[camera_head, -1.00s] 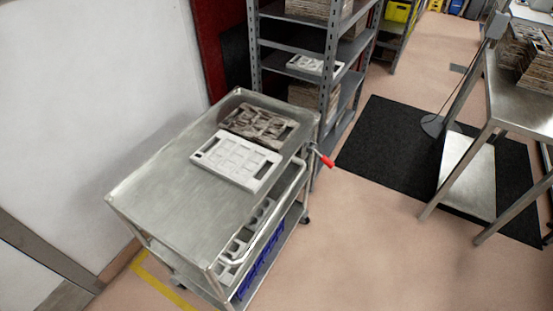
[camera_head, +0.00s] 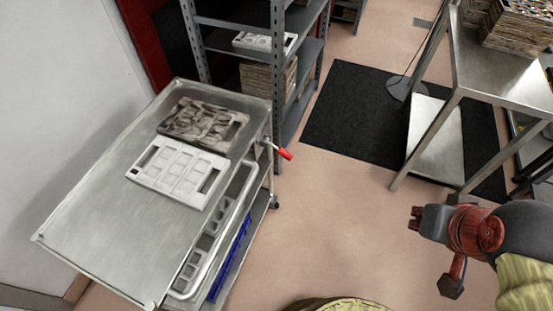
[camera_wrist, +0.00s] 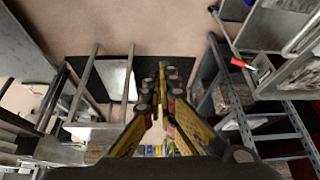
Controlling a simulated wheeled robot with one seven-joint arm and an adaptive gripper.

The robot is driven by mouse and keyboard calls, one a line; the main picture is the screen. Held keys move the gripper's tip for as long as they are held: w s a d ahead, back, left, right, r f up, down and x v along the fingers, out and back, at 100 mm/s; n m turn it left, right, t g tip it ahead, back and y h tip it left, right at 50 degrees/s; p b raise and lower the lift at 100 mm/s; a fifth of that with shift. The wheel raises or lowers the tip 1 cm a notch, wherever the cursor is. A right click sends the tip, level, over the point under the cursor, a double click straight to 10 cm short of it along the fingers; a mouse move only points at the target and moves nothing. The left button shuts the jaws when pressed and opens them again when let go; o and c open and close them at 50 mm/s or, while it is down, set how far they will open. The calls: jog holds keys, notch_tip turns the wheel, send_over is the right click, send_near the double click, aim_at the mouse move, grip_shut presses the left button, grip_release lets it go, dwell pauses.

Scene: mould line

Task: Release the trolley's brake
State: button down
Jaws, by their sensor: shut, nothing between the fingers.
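The steel trolley (camera_head: 95,225) stands at the left in the head view, beside the white wall. Its brake lever has a red grip (camera_head: 285,154) and sticks out from the far right corner, just below the top. In the wrist view the red grip (camera_wrist: 238,62) shows at the upper right, by the trolley's edge (camera_wrist: 290,72). My gripper (camera_wrist: 167,75) is shut and empty in the wrist view, well apart from the lever. My arm shows at the right in the head view, across open floor from the lever.
A dark mould plate (camera_head: 203,122) and a white one (camera_head: 178,172) lie on the trolley top. A grey shelf rack (camera_head: 262,45) stands close behind the trolley. A steel table (camera_head: 500,70) is at the upper right, beside a black mat (camera_head: 350,110). The floor between is clear.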

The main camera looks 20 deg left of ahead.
jog(key=w+d+f+n+g+h, duration=0.1)
jog(key=w+d+f+n+h, duration=0.1)
jog(key=w+f+n+h, duration=0.75)
jog(key=w+a+f+n+t+y+b, duration=0.1)
jog(key=w+a+f+n+t+y, duration=0.3)
jog(key=w+a+n, duration=0.55)
jog(key=w+a+f+n+t+y, duration=0.1)
jog(key=w+a+f+n+t, duration=0.15)
jog(key=a+f, duration=0.5)
jog(key=w+a+f+n+t+y, duration=0.2)
jog(key=w+a+f+n, duration=0.15)
jog(key=a, duration=0.65)
jog(key=s+a+f+n+y+b, duration=0.1)
jog(key=s+a+f+n+y, duration=0.4)
jog(key=a+f, duration=0.5)
jog(key=shift+s+a+f+n, duration=0.35)
jog(key=shift+s+a+n, duration=0.4)
jog(key=shift+a, duration=0.35)
jog(key=shift+w+g, duration=0.15)
jog(key=shift+g, duration=0.1)
